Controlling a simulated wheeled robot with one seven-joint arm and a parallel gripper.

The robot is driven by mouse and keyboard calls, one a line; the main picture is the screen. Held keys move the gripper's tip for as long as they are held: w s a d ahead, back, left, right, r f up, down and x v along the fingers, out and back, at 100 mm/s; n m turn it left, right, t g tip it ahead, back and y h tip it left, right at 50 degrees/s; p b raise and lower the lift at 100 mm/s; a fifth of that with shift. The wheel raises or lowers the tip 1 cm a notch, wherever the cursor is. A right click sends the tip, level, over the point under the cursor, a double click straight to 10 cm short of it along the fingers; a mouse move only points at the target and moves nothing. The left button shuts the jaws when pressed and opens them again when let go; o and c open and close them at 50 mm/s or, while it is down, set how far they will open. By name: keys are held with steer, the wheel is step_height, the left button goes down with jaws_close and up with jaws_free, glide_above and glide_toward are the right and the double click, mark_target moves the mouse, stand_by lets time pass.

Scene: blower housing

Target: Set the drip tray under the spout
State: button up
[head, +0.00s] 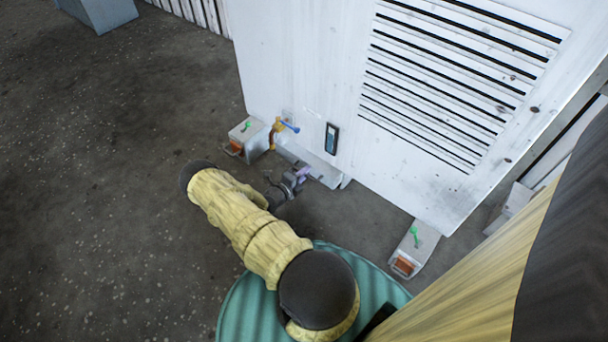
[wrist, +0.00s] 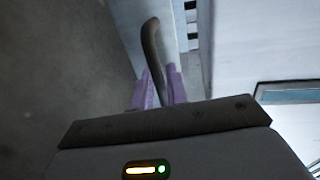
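A yellow spout with a blue lever (head: 278,130) sticks out low on the left of the white housing. A pale, long shape that looks like the drip tray (head: 325,171) lies low along the housing base, below and right of the spout. My gripper (head: 302,175) is at its front side, low over the floor. In the wrist view, a dark curved bar (wrist: 153,40), which looks like the tray's handle, rises between the purple fingers of my gripper (wrist: 160,88). The fingers are close on both sides of it. The tray's underside and inside are hidden.
The white housing (head: 310,60) with louvres stands behind. Grey feet with orange blocks and green levers stand at left (head: 248,138) and right (head: 414,250). A dark panel (head: 332,138) is on the housing front. The floor at left is clear.

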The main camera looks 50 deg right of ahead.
jaws_close()
steer(key=f+p+v, duration=0.1)
steer(key=v, duration=0.4)
steer(key=f+p+v, duration=0.1)
steer(key=v, duration=0.5)
steer(key=f+p+v, duration=0.1)
steer(key=v, duration=0.4)
steer(key=shift+a, duration=0.65)
steer(key=shift+o, duration=0.3)
jaws_free()
steer(key=p+v, duration=0.5)
steer(key=v, duration=1.2)
steer(key=shift+a+p, duration=0.2)
steer(key=shift+p, duration=0.15)
